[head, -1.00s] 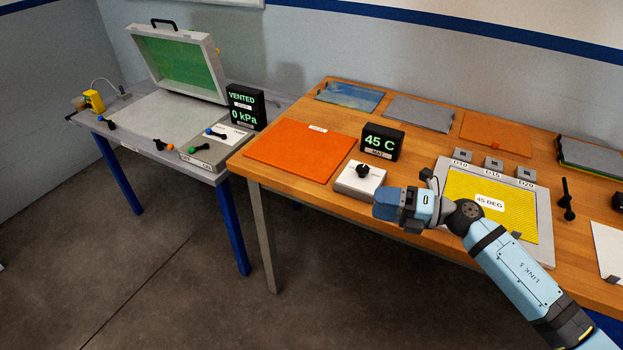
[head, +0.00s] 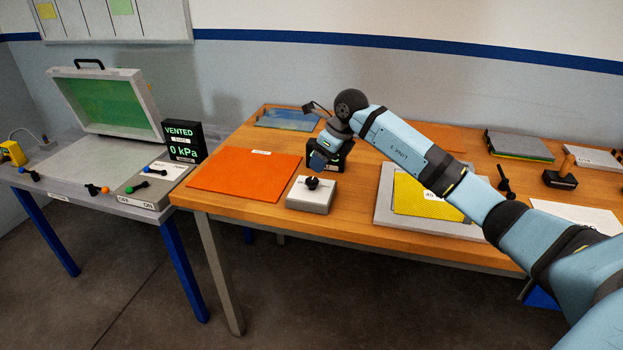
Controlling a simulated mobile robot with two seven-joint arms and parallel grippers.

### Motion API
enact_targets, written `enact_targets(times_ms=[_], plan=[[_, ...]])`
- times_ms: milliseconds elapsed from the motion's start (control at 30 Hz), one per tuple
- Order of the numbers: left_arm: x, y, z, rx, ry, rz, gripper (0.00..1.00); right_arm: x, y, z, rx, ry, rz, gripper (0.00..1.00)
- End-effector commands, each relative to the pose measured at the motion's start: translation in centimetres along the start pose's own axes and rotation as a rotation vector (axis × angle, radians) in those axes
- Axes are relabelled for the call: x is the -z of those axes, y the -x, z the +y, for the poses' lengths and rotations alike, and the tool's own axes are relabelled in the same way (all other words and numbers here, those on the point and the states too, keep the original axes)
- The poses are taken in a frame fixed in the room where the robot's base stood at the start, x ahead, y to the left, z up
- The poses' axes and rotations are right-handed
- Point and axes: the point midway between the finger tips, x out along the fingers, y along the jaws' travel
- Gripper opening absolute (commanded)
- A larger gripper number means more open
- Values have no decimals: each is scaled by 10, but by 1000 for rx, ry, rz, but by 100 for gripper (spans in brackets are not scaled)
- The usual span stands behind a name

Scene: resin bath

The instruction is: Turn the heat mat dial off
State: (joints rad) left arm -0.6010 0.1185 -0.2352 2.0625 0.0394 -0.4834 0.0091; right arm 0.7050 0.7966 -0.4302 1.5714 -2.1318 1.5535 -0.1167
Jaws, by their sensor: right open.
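The heat mat dial (head: 312,183) is a black knob on top of a small pale control box (head: 309,200) near the front edge of the wooden table. The orange heat mat (head: 244,176) lies flat to the left of the box. My right gripper (head: 317,160) is open and points down, just above and behind the dial, apart from it. It hides most of the black mat display (head: 341,160), so its reading cannot be made out. My left gripper is not in view.
A grey tray with a yellow sheet (head: 412,196) lies under my right arm. A vacuum table with an open green-lidded frame (head: 110,95), a "0 kPa" display (head: 183,140) and a lever box (head: 150,187) stands left. A black upright handle (head: 505,181) is at right.

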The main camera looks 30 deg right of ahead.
Motion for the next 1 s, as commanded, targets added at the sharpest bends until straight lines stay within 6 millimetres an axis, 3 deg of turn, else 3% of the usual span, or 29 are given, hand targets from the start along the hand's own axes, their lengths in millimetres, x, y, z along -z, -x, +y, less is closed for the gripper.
enact_targets(times_ms=[100,333,500,800,867,1000], plan=[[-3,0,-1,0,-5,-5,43,0,-28,1,-4,-1,0,65],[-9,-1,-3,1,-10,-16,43,-1,-64,1,-3,-1,-2,65],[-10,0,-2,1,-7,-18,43,-1,-77,0,-2,0,-2,65],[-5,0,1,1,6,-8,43,0,-79,0,-1,1,-2,65],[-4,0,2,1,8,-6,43,0,-79,0,-1,1,-2,53],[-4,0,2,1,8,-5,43,0,-79,0,-1,1,-2,21]])
